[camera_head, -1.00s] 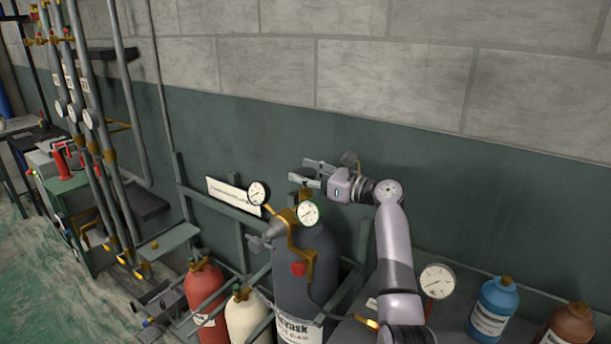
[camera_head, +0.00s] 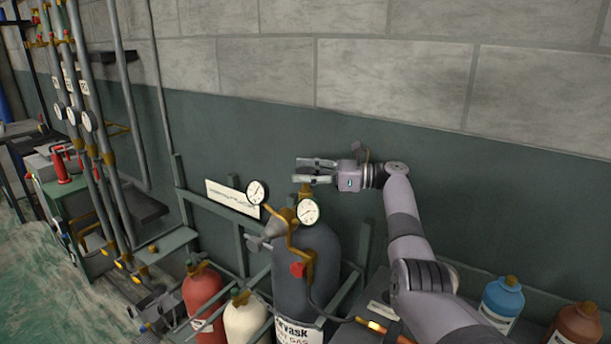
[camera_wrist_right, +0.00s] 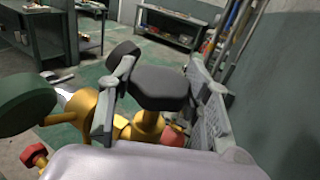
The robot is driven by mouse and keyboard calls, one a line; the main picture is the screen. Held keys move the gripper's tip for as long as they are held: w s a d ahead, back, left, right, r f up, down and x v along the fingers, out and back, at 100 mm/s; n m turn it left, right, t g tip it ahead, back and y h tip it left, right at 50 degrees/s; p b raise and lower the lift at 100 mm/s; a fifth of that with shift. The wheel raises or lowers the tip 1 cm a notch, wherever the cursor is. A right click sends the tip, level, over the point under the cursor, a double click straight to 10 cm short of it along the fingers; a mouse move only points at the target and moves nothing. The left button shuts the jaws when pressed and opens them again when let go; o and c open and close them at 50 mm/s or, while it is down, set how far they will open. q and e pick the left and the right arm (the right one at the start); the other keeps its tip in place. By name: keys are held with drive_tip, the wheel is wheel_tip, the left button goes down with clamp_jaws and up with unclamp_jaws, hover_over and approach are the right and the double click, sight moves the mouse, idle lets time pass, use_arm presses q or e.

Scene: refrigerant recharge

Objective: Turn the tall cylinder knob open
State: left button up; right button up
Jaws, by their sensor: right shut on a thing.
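The tall dark grey cylinder (camera_head: 306,258) stands in a rack by the wall in the head view, with a brass valve (camera_head: 304,188) on top. My right gripper (camera_head: 312,172) is at the top of this valve, its fingers pointing left. In the right wrist view, the dark knob (camera_wrist_right: 160,87) sits on a brass stem (camera_wrist_right: 148,124) between the two fingers of my right gripper (camera_wrist_right: 158,100), which is shut on it. In the head view the fingers hide most of the knob. My left gripper is not in view.
Two gauges (camera_head: 308,211) (camera_head: 257,192) and a brass regulator (camera_head: 290,238) stand close below the gripper. A red cylinder (camera_head: 203,290) and a cream cylinder (camera_head: 246,318) are at the left. Blue (camera_head: 502,298) and brown (camera_head: 574,325) bottles stand at the right. The wall is close behind.

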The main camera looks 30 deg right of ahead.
sight(306, 170)
idle(0.4)
drive_tip(key=o, duration=1.2)
wheel_tip(306, 170, up, 10)
drive_tip(key=shift+f, duration=0.1)
